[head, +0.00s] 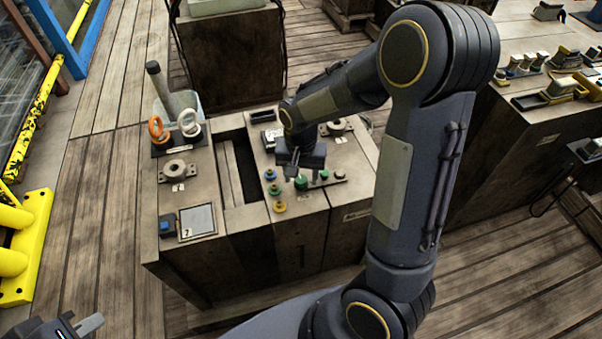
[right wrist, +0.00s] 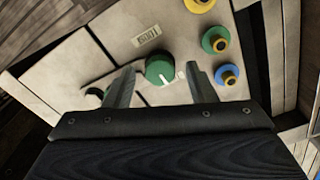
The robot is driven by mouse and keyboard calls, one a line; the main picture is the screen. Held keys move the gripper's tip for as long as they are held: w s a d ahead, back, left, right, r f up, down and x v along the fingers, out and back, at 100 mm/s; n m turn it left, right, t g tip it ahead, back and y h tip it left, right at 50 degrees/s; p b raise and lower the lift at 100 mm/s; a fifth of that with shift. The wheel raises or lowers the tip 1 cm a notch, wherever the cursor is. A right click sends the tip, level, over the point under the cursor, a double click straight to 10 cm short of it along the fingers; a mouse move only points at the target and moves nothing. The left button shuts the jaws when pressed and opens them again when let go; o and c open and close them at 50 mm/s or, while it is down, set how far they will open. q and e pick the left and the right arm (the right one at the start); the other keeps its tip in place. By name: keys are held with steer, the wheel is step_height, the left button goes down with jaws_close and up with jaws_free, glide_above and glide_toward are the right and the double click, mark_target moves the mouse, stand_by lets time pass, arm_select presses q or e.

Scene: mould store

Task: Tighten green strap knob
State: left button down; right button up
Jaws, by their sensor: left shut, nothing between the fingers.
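The green strap knob (right wrist: 160,68) shows in the right wrist view as a round green knob with a white mark on its rim, at the end of a light strap. It also shows in the head view (head: 301,183) on the bench top. My right gripper (right wrist: 160,87) is open, with one finger on each side of the knob and a visible gap to both. In the head view the right gripper (head: 291,176) is over the bench, close to the knob. My left gripper (head: 90,325) is shut and empty at the bottom left, away from the bench.
Blue (head: 270,174), green-and-yellow (head: 274,189) and yellow (head: 279,206) knobs stand just left of the strap knob.

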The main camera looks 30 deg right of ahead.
mark_target(301, 179)
step_height(301, 179, up, 8)
steer(key=shift+f+p, duration=0.1)
steer(key=shift+p, duration=0.9)
steer(key=shift+s, duration=0.1)
steer(key=s+a+r+n+t+y, duration=0.2)
steer(key=s+r+n+t, duration=0.15)
steer(key=s, duration=0.55)
steer(key=s+a+r+n+t+y, duration=0.25)
steer(key=s+r, duration=0.25)
steer(key=s, duration=0.3)
step_height(301, 179, up, 13)
steer(key=p, duration=1.3)
steer(key=shift+r+h+p, duration=0.2)
steer(key=shift+h+p, duration=0.15)
